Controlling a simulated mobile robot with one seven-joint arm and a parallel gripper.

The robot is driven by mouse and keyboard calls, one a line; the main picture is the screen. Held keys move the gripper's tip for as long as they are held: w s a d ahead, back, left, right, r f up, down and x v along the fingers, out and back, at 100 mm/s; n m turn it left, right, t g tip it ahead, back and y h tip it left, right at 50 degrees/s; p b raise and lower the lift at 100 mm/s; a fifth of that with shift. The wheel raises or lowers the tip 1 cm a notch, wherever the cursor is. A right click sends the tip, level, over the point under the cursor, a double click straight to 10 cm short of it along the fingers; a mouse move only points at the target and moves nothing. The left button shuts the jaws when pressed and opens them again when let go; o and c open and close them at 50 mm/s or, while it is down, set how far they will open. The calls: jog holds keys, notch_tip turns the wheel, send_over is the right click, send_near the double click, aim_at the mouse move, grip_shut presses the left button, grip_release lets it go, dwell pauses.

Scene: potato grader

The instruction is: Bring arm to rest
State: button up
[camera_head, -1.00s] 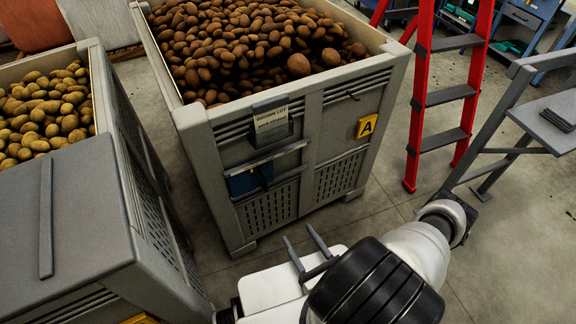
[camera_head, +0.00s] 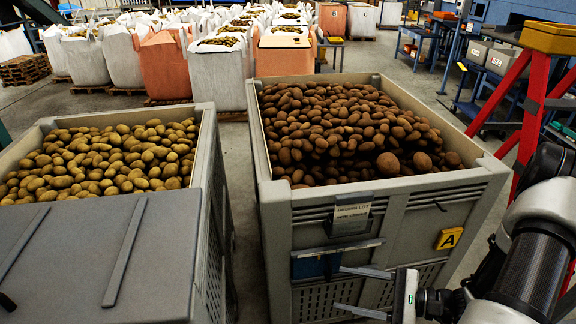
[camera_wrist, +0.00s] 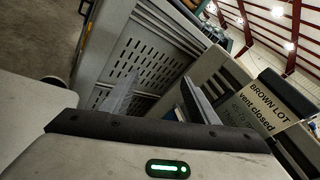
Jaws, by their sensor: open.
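My gripper (camera_head: 340,288) is at the lower right of the head view, its two thin fingers apart and pointing left. It is empty, in front of the grey crate of brown potatoes (camera_head: 400,205). Whether the fingers touch the crate front cannot be told. In the wrist view the spread fingers (camera_wrist: 158,98) face slotted grey crate walls (camera_wrist: 140,62). The sign reading "BROWN LOT vent closed" (camera_wrist: 268,106) is at the right there; it also shows on the crate front (camera_head: 350,218). My arm folds in from the right edge.
A second grey crate (camera_head: 217,165) with yellowish potatoes and a grey lid (camera_head: 75,255) stands left, a narrow gap between. A red ladder (camera_head: 530,130) stands right. Filled bulk bags (camera_head: 220,75) and blue benches (camera_head: 430,45) are behind. Bare floor (camera_head: 237,150) shows between the crates.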

jog(key=s+r+n+h+p, duration=0.3)
jog(key=r+n+h+p, duration=0.2)
jog(key=r, duration=1)
jog(key=s+r+n+h+p, duration=0.2)
jog(key=r+n+h+p, duration=0.3)
jog(key=r, duration=1)
jog(key=s+r+n+h+p, duration=0.3)
jog(key=r+n+h+p, duration=0.2)
jog(key=r, duration=1)
jog(key=shift+s+a+n+h+p, duration=0.3)
jog(key=shift+a+n+p, duration=0.15)
jog(key=shift+n+p, duration=0.25)
